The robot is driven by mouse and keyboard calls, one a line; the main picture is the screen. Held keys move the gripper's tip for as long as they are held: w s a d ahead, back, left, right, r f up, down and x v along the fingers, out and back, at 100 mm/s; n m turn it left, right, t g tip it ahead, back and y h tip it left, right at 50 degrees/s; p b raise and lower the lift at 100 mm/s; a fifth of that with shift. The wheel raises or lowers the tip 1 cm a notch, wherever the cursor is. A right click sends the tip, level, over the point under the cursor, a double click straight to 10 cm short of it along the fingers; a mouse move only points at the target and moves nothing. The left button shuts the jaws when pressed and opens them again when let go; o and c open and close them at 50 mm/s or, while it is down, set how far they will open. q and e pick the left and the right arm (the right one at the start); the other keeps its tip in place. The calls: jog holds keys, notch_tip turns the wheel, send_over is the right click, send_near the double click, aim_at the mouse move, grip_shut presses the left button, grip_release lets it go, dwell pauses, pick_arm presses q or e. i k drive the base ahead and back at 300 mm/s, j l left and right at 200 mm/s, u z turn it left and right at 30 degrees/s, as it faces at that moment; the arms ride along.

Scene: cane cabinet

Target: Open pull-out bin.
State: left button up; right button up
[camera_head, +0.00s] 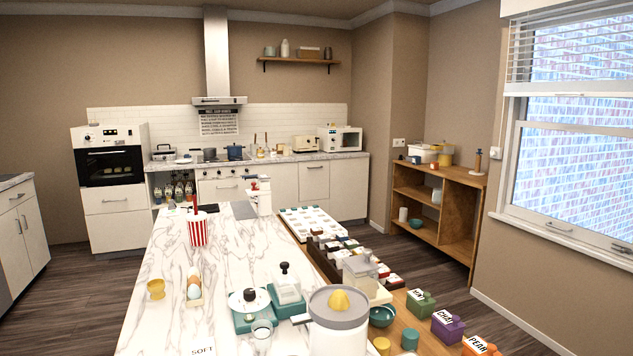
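No pull-out bin can be made out for certain. A white cabinet (22,230) with closed doors stands at the left edge. The lower parts of some back fronts are hidden behind the island. Neither of my grippers is in view.
A marble-topped island (160,300) crowded with kitchenware fills the foreground.

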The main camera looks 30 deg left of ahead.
aim_at(314, 175)
jog(key=i+l+z, duration=0.8)
jog(key=i+z, duration=0.4)
jog(key=i, duration=0.2)
jog(key=i+l+u, duration=0.1)
jog(key=i, duration=0.6)
jog(key=i+l, duration=0.15)
jog(key=i, duration=0.5)
jog(key=i+j+u, duration=0.1)
jog(key=i+u, duration=0.15)
jog(key=u, duration=0.15)
jog(key=i+u, duration=0.25)
jog(key=u, duration=0.15)
jog(key=i+u, duration=0.25)
jog(key=u, duration=0.15)
jog(key=i+l+u, duration=0.1)
jog(key=i+u, duration=0.25)
jog(key=i+j+u, duration=0.2)
jog(key=i+u, duration=0.85)
jog(key=i, duration=1.05)
jog(key=i+l+u, duration=0.1)
jog(key=i, duration=3.6)
